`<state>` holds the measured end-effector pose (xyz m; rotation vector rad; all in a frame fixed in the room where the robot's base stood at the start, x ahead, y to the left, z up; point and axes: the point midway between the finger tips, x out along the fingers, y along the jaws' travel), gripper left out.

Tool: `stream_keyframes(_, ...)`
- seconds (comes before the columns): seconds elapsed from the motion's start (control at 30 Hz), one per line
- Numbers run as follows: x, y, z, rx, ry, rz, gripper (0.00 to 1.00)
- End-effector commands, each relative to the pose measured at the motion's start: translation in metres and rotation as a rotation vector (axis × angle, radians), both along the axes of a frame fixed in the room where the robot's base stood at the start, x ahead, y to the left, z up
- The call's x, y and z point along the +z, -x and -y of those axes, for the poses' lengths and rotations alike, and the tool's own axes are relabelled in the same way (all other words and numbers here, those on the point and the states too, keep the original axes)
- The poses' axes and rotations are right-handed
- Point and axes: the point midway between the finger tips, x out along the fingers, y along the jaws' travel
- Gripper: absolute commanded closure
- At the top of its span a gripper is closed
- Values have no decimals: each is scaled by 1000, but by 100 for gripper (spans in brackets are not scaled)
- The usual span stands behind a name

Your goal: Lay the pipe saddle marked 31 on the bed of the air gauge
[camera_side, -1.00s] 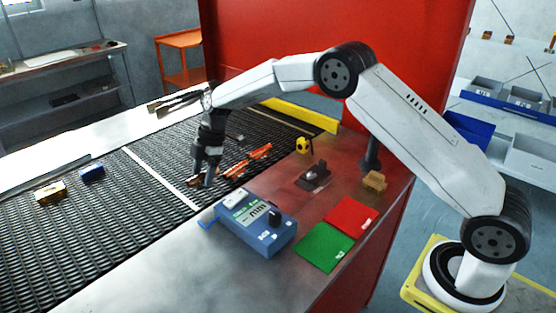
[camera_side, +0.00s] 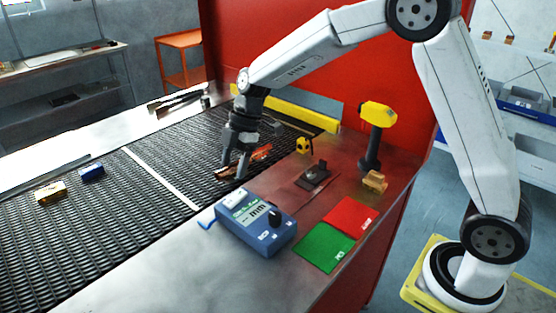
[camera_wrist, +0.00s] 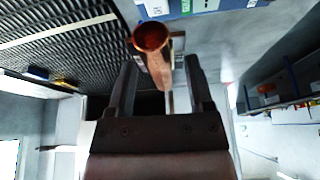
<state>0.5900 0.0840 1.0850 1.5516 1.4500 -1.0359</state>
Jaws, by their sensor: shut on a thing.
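My gripper (camera_side: 236,172) is low over the mesh belt, close to the copper pieces. In the wrist view my gripper (camera_wrist: 155,75) is shut on a copper pipe saddle (camera_wrist: 150,38), seen end-on with its rounded opening toward the camera. No number is readable on it. In the side view another copper piece (camera_side: 262,153) lies just behind the fingers, partly hidden. A blue box with an mm display and a black knob (camera_side: 262,232), seemingly the air gauge, stands on the metal ledge right of the belt.
Green (camera_side: 322,250) and red (camera_side: 350,214) mats lie right of the blue box. A small black stand (camera_side: 314,174), a tan block (camera_side: 374,182) and a yellow-headed post (camera_side: 378,115) stand behind them.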

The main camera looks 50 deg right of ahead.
Motion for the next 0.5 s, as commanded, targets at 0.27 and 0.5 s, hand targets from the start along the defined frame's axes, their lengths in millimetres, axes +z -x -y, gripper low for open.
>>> stream_keyframes(0.27,4,9,1,0,0,0,100)
stream_keyframes(0.5,4,9,1,0,0,0,100)
